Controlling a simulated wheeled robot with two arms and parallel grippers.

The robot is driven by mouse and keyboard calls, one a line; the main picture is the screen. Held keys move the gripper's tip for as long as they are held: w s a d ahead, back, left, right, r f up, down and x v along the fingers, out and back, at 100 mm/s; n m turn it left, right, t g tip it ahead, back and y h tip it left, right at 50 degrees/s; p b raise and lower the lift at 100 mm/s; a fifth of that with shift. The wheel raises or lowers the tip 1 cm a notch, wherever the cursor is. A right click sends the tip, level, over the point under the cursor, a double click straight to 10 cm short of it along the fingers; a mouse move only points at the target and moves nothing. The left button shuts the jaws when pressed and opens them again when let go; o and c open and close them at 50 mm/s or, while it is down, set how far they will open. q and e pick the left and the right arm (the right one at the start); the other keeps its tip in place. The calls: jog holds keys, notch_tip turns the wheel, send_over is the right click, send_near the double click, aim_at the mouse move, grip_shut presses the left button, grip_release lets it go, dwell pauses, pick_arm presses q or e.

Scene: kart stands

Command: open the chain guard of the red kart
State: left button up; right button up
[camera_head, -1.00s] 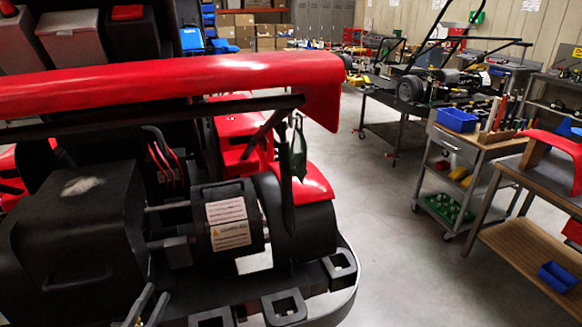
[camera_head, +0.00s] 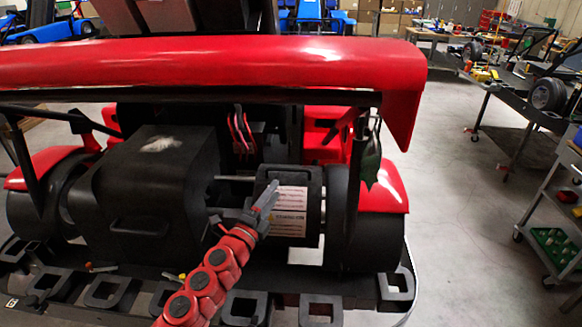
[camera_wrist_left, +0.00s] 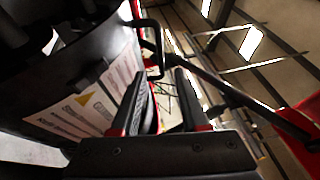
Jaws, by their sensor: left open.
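The red kart's rear end fills the head view, with its red wing (camera_head: 210,66) across the top. The chain guard (camera_head: 317,190) is a black cover with a white warning label, right of a large black box. It looks closed. My left gripper (camera_head: 272,192) is in front of the guard and overlaps the label's left side; contact cannot be told. In the left wrist view the fingers (camera_wrist_left: 163,88) are apart with nothing gripped. The labelled guard (camera_wrist_left: 100,78) lies left of them, and a thin black bent bar (camera_wrist_left: 151,32) is just beyond them. My right gripper is not in view.
The black box (camera_head: 145,195) with a handle stands left of the guard, and a black wheel (camera_head: 350,232) right of it. The black bumper (camera_head: 325,280) runs along the front. Open floor (camera_head: 455,210) lies to the right, before a trolley (camera_head: 553,215) and workbench (camera_head: 510,100).

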aim_at(288, 171)
pick_arm(q)
jog(key=p+x, duration=0.1)
jog(key=x, duration=0.3)
jog(key=p+x, duration=0.1)
jog(key=x, duration=0.3)
jog(key=shift+w+r, duration=0.25)
jog(key=shift+w+d, duration=0.4)
jog(key=shift+w, duration=0.15)
grip_shut()
dwell(0.8)
